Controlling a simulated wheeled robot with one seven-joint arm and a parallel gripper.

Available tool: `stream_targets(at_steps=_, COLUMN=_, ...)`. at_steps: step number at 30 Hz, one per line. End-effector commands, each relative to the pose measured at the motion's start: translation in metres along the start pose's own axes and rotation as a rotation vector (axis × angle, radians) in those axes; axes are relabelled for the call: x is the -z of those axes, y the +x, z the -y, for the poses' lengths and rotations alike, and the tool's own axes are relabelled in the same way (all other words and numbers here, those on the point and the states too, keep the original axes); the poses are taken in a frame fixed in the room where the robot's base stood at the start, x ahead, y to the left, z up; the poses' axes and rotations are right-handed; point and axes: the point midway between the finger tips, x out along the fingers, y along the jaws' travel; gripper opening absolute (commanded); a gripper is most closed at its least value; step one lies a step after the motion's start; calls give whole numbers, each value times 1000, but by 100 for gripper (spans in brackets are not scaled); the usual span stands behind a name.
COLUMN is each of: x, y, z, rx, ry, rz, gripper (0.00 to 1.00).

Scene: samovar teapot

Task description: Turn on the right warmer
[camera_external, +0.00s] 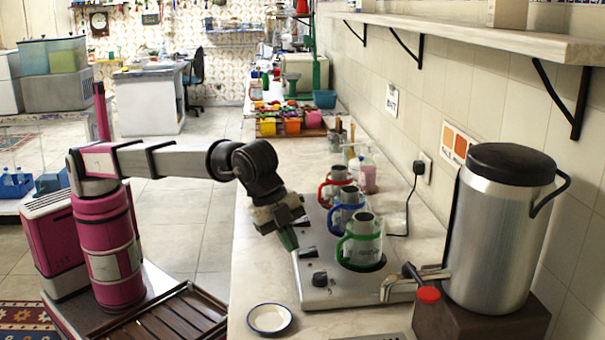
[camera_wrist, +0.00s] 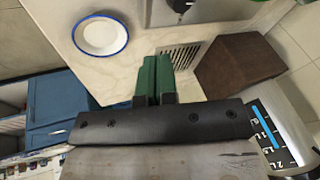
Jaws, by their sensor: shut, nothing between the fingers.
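The silver warmer unit (camera_external: 335,293) stands on the counter with three mugs in a row on it. The green-handled mug (camera_external: 360,240) is nearest the camera, the blue-handled mug (camera_external: 346,207) is in the middle, and the red-handled mug (camera_external: 338,186) is farthest. A black knob (camera_external: 320,279) sits on the unit's left side by the green-handled mug. My gripper (camera_external: 290,243) is shut and empty, its green fingers pointing down at the unit's left edge. In the wrist view the closed fingers (camera_wrist: 154,70) show over the counter, and a dark knob (camera_wrist: 180,5) is at the top edge.
A blue-rimmed white saucer (camera_external: 269,319) lies on the counter near the unit. A large steel urn (camera_external: 500,235) with a red-handled tap stands on a brown block (camera_external: 450,322) at the right. A shelf (camera_external: 470,35) overhangs the back.

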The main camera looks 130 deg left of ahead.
Motion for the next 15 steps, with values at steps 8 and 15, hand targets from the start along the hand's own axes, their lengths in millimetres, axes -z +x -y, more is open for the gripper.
stream_targets(at_steps=8, x=-71, y=-50, z=73, rx=-112, ry=239, rz=175, gripper=0)
stream_targets(at_steps=15, x=-90, y=-65, z=88, rx=-158, ry=313, rz=216, gripper=0)
